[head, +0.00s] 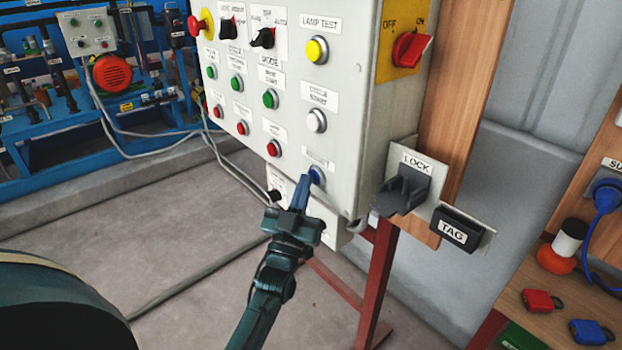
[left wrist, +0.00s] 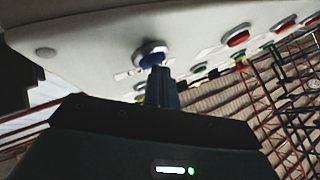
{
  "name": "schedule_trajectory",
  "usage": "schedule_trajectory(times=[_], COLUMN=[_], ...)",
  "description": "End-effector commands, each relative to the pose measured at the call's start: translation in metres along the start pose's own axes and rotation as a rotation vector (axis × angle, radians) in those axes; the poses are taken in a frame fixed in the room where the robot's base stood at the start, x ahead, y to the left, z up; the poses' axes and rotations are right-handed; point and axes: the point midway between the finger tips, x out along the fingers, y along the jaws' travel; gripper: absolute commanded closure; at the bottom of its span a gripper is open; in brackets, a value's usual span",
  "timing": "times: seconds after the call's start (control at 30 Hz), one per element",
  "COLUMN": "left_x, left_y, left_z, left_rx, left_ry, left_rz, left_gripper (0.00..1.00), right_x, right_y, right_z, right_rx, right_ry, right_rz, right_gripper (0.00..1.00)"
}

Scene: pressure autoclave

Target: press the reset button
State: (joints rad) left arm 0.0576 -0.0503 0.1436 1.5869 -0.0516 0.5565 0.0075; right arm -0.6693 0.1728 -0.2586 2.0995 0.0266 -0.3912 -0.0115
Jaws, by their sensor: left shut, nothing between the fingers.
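The reset button is the blue button (head: 316,176) at the bottom right of the grey control panel (head: 345,120); its label is too small to read. It also shows in the left wrist view as a blue cap in a metal ring (left wrist: 152,55). My left gripper (head: 303,184) is shut and empty, with its fingertips at the blue button's face. In the left wrist view the fingertips (left wrist: 157,72) overlap the lower edge of the button. I cannot tell for sure whether they touch it or how far it is pressed. My right gripper is not in view.
Other buttons sit close by: a white one (head: 316,120) above, a red one (head: 273,148) to the left. A red rotary switch (head: 410,48) is at the upper right. A lock holder (head: 403,188) and tag box (head: 458,230) stick out right of the panel.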

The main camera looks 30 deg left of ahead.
Motion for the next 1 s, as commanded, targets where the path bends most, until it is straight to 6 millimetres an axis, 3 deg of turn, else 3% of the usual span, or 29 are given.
schedule_trajectory(times=[1.0], left_x=[-0.014], left_y=[-0.011], left_z=[-0.011], left_rx=[0.001], left_ry=[-0.001], left_rz=[0.0], left_gripper=[1.0], right_x=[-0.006], right_y=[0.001], right_z=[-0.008], right_rx=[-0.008], right_ry=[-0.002], right_rz=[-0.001], right_gripper=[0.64])
